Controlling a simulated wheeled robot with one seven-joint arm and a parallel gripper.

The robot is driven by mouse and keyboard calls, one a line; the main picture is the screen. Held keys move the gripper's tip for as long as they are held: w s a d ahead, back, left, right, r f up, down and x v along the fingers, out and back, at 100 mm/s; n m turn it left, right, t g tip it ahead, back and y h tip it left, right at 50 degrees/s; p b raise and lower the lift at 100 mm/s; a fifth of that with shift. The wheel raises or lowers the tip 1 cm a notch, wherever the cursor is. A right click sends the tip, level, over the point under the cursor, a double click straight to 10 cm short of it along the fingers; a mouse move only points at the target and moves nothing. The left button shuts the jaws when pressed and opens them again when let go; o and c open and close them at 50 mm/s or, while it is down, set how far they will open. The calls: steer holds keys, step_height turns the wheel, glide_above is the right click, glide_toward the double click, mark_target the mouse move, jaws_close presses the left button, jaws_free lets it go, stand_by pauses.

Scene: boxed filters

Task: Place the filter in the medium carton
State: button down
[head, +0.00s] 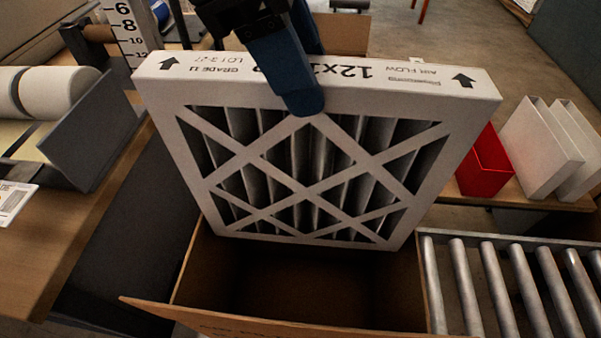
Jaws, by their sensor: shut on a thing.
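The filter (258,219) is a white-framed pleated panel with a lattice front and printed top edge, in the middle of the head view. My gripper (304,100) is shut on its top edge, one blue finger showing on the front face. The filter hangs upright, slightly tilted, over an open brown carton (405,290). Its lower edge overlaps the carton's back part in the picture; I cannot tell whether it is below the rim. The carton's front flap (250,325) is folded outward and the visible inside is empty. The filter hides the carton's far side.
A roller conveyor (500,285) lies right of the carton. A red bin (485,165) and white panels (540,150) stand behind it. A wooden table (75,235) with paper rolls (55,92) and a grey plate (95,130) is at left. A measuring scale (127,35) stands behind the filter.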

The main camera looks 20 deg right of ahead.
mark_target(254, 147)
step_height(254, 147, down, 20)
steer(key=shift+f+b, duration=0.1)
steer(key=shift+b, duration=0.7)
steer(key=shift+f, duration=0.6)
steer(key=shift+c, duration=2.4)
jaws_free()
steer(key=shift+r, duration=0.4)
steer(key=v, duration=1.2)
steer(key=shift+r+p, duration=0.2)
steer(key=shift+p, duration=0.2)
